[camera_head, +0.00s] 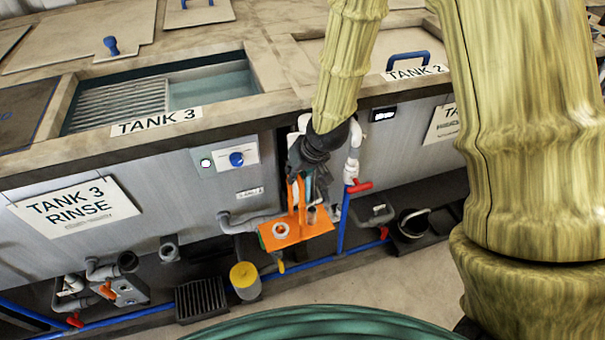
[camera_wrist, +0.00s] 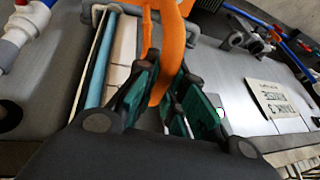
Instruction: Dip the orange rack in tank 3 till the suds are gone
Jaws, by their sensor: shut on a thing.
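The orange rack (camera_head: 297,229) hangs from my gripper (camera_head: 308,165) in front of the tank fronts, below the counter edge. It has a flat orange tray, an upright handle and small items on it, one a white ring. In the wrist view my gripper (camera_wrist: 160,95) is shut on the orange handle (camera_wrist: 172,50); most of the tray is out of that view. Tank 3 (camera_head: 122,128) is open at the upper left, with bluish liquid (camera_head: 212,86) and a ribbed grey surface inside. Whether suds are on the rack cannot be told.
Tank 2's closed lid with a blue handle (camera_head: 408,60) is to the right. Pipes, red valves (camera_head: 359,187), a yellow container (camera_head: 245,280) and a black bucket (camera_head: 412,223) stand below.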

